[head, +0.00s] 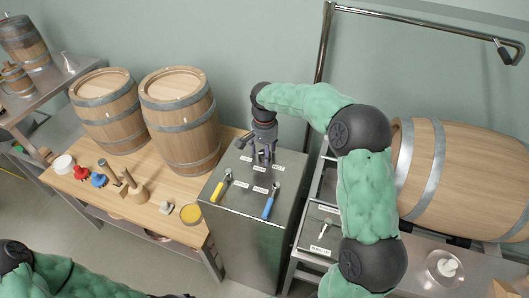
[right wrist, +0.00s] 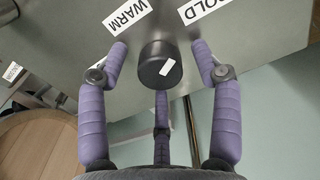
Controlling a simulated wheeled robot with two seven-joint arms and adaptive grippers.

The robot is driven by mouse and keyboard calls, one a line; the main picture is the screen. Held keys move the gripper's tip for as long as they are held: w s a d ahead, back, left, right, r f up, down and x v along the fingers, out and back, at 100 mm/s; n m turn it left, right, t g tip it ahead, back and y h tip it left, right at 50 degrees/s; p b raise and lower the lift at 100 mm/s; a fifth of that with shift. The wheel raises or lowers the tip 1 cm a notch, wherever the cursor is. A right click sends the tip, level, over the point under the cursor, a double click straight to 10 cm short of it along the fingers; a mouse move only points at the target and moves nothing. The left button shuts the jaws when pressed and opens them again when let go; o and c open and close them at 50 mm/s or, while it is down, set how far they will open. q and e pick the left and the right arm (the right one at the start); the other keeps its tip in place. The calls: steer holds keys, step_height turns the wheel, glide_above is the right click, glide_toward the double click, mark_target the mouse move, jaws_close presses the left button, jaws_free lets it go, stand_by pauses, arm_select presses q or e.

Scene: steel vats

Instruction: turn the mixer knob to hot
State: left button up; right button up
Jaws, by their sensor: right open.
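The mixer knob (right wrist: 151,62), a dark round knob with a short white mark, stands on the steel top in the right wrist view. The mark sits right of its middle, slanted. A WARM label (right wrist: 127,16) lies above left and a COLD label (right wrist: 203,8), partly cut off, above right. No hot label is readable. My right gripper (right wrist: 159,49) is open, its purple fingers around the knob with visible gaps at the sides. In the head view, my right gripper (head: 263,157) points down over the steel cabinet (head: 250,228) and hides the knob. My left gripper (head: 178,295) barely shows at the bottom edge.
A yellow-handled valve (head: 218,190) and a blue-handled valve (head: 268,207) stand on the cabinet top, near the front. Barrels (head: 180,120) stand on the wooden table at left. A large lying barrel (head: 465,180) and a metal pipe frame (head: 323,60) are at right.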

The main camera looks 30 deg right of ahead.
steer(key=shift+c, duration=0.2)
steer(key=c, duration=1.1)
